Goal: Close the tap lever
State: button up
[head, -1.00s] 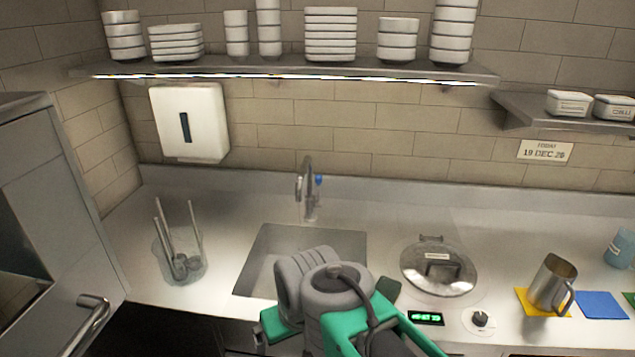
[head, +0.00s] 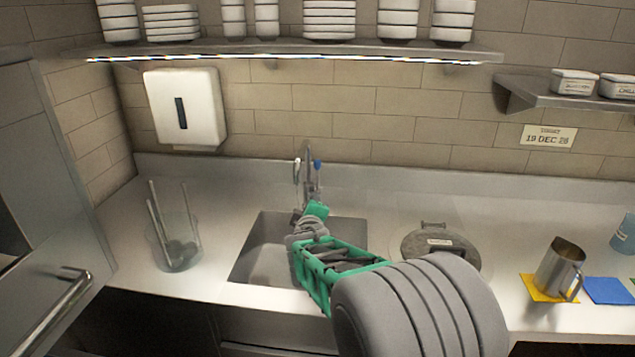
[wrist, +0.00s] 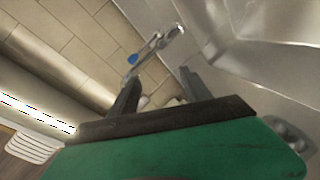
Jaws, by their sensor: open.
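The grey metal tap (head: 308,170) stands behind the sink, upright, with a blue-marked lever (head: 317,165) on its right side. In the wrist view the tap (wrist: 150,55) shows ahead of my gripper (wrist: 158,88), with the blue mark (wrist: 133,59) near the left finger. My gripper is open, its two dark fingers apart with nothing held between them. In the head view my arm reaches over the sink and my gripper is close in front of the tap base; its fingertips are hard to make out there. Whether a finger touches the lever cannot be told.
The sink (head: 262,268) lies below my arm. A clear container with utensils (head: 174,245) stands left, a lidded well (head: 440,243) and a metal jug (head: 560,268) right. A shelf with stacked dishes (head: 290,50) runs above, with a white dispenser (head: 185,108) under it.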

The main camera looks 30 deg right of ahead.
aim_at(317, 166)
jog(key=w+d+n+t, duration=0.1)
jog(key=w+d+f+n+t+h, duration=0.1)
jog(key=d, duration=0.1)
jog(key=w+d+n+t+h+b, duration=0.1)
jog(key=shift+w+d+f+n, duration=0.1)
jog(key=shift+d+f+n, duration=0.2)
jog(key=shift+n, duration=0.1)
jog(key=shift+c, duration=1.4)
jog(key=shift+w+d+r+n+t+h, duration=0.1)
jog(key=shift+d+r+n+t+h, duration=0.15)
jog(key=shift+n, duration=0.35)
jog(key=shift+c, duration=0.8)
jog(key=shift+w+d+r+t, duration=0.1)
jog(key=shift+r+t, duration=0.05)
jog(key=shift+t, duration=0.1)
jog(key=shift+c, duration=0.7)
jog(key=shift+w+d+r, duration=0.15)
jog(key=shift+w+r, duration=0.05)
jog(key=shift+w, duration=0.15)
jog(key=shift+c, duration=0.7)
jog(key=p+x, duration=0.3)
jog(key=x, duration=1)
jog(key=shift+f+p, duration=0.1)
jog(key=shift+p, duration=0.2)
grip_shut()
